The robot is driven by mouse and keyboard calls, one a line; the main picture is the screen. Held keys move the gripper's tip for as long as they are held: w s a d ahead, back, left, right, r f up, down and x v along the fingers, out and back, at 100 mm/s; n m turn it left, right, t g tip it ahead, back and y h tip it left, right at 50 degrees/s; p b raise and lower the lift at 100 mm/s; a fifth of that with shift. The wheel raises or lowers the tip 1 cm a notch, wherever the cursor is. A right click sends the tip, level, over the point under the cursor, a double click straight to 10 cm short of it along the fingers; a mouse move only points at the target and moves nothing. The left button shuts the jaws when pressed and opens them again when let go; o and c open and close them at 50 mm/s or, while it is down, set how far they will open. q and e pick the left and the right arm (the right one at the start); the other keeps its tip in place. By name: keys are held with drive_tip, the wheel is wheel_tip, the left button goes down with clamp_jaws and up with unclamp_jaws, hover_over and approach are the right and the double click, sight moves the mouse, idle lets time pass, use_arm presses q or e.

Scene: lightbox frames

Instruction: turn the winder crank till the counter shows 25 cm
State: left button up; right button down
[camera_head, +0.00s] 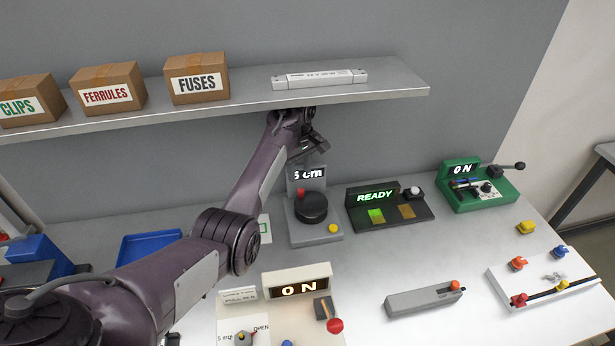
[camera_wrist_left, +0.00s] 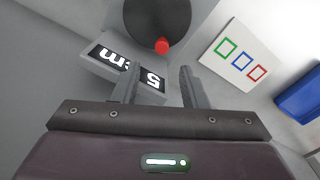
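The winder (camera_head: 300,235) is a grey box on the table with a black round drum (camera_head: 311,209) and a red crank knob (camera_head: 301,192) at the drum's back-left edge. Its counter (camera_head: 308,174) reads "5 cm" where visible; I cannot tell whether a digit stands before the 5. In the left wrist view the counter (camera_wrist_left: 152,80) appears upside down, partly behind a finger, with the red knob (camera_wrist_left: 161,46) beyond it. My left gripper (camera_head: 318,146) is above and behind the winder, its fingers (camera_wrist_left: 156,88) apart and empty, not touching the knob. My right gripper is out of view.
A shelf (camera_head: 400,88) with boxes and a white bar overhangs my left arm. Right of the winder stand a "READY" device (camera_head: 390,215) and a green "ON" device (camera_head: 480,195). A cream "ON" panel (camera_head: 290,305) is in front. A blue tray (camera_head: 128,250) lies left.

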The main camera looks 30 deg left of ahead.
sight(301, 190)
use_arm(q)
drive_tip(key=shift+d, duration=0.15)
drive_tip(key=shift+f, duration=0.2)
wheel_tip(301, 190, down, 7)
drive_tip(key=shift+s+d+r+p, duration=0.1)
drive_tip(key=shift+p, duration=0.35)
drive_tip(key=shift+s, duration=0.1)
clamp_jaws()
